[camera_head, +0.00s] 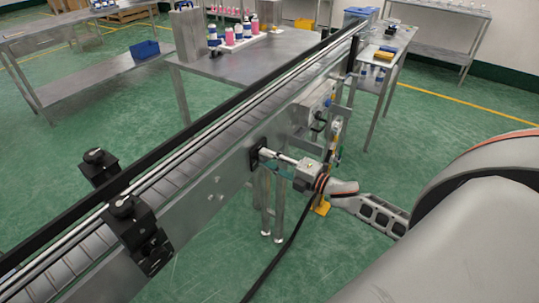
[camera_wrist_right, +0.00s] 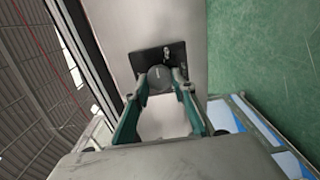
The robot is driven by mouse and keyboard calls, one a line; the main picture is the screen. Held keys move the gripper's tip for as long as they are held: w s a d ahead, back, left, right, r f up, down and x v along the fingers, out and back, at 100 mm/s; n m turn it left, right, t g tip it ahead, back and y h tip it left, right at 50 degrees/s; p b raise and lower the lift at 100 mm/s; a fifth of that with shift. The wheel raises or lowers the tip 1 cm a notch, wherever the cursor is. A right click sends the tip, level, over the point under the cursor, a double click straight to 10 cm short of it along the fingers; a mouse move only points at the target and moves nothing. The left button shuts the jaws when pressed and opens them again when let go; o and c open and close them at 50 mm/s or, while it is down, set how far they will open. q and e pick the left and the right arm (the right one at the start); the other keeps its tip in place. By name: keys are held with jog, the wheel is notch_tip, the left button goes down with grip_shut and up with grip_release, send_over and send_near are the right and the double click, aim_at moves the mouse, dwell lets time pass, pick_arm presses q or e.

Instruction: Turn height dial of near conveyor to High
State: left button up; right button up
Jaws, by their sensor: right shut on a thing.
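The near conveyor (camera_head: 190,172) runs diagonally through the head view. Its height dial is a dark round knob (camera_wrist_right: 158,76) on a black square plate (camera_wrist_right: 172,56) fixed to the conveyor's side wall. In the head view the black plate (camera_head: 255,158) shows, and the knob is mostly hidden by the fingers. My right gripper (camera_head: 268,155) reaches it from the right. In the right wrist view the two green-lined fingers of the right gripper (camera_wrist_right: 160,88) are shut on the knob from both sides. The dial's setting is too small to read. My left gripper is not in view.
A grey control box (camera_head: 318,103) is mounted on the conveyor side beyond the dial. Black rail clamps (camera_head: 140,235) stand at the near end. A metal table (camera_head: 265,60) with bottles stands behind the conveyor.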

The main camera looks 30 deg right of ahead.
pick_arm(q)
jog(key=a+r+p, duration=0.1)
jog(key=p, duration=0.1)
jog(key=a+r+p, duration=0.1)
jog(key=p, duration=0.1)
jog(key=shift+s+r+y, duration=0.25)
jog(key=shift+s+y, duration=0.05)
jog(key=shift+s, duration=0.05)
pick_arm(e)
jog(key=m, duration=0.6)
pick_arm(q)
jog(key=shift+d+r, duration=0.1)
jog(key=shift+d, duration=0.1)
pick_arm(e)
jog(key=o, duration=1.1)
jog(key=v, duration=1.2)
